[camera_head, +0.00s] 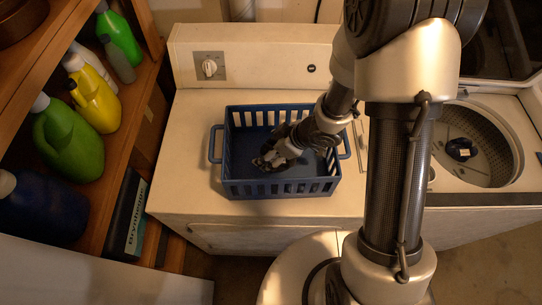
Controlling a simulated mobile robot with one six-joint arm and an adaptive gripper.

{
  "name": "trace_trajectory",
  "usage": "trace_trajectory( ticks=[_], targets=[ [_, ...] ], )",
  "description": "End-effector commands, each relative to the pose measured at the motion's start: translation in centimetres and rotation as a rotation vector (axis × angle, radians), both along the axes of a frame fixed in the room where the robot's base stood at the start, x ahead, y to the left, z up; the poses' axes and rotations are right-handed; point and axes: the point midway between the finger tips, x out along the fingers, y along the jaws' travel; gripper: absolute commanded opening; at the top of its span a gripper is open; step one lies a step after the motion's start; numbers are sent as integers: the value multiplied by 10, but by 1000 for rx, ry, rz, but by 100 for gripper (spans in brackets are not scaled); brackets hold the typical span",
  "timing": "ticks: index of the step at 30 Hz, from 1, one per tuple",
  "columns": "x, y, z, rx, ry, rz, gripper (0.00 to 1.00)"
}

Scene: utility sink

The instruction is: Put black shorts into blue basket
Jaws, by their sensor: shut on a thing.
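The blue basket (233,188) stands on the white top of the machine at the middle, with slotted walls and a handle at each end. My gripper (268,161) reaches down inside it from the right, near the basket's left front part. It is shut on a small dark bundle with paler patches, which I take to be the black shorts (262,164). The gripper and wrist hide much of the bundle, so its shape is unclear, and I cannot tell whether it touches the basket floor. My forearm covers the basket's right back corner.
At the right, an open washer drum (484,139) holds a small dark item (461,149). At the left, a wooden shelf (130,110) carries several bottles, including a green jug (75,145) and a yellow bottle (97,100). The machine top left of the basket is clear.

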Motion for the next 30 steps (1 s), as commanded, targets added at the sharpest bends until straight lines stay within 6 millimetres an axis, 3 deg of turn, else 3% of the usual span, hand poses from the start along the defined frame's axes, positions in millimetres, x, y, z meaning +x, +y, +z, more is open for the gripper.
trace_trajectory(
  ticks=[3,6,17,18,25,30],
  targets=[
    [-1,0,-25,0,3,-1,57],
    [0,0,-34,0,2,0,57],
    [0,0,-36,-1,1,-1,57],
    [0,0,-37,-1,1,-1,84],
    [0,0,-36,-1,1,-1,100],
    [0,0,-36,-1,1,-1,100]
  ],
)
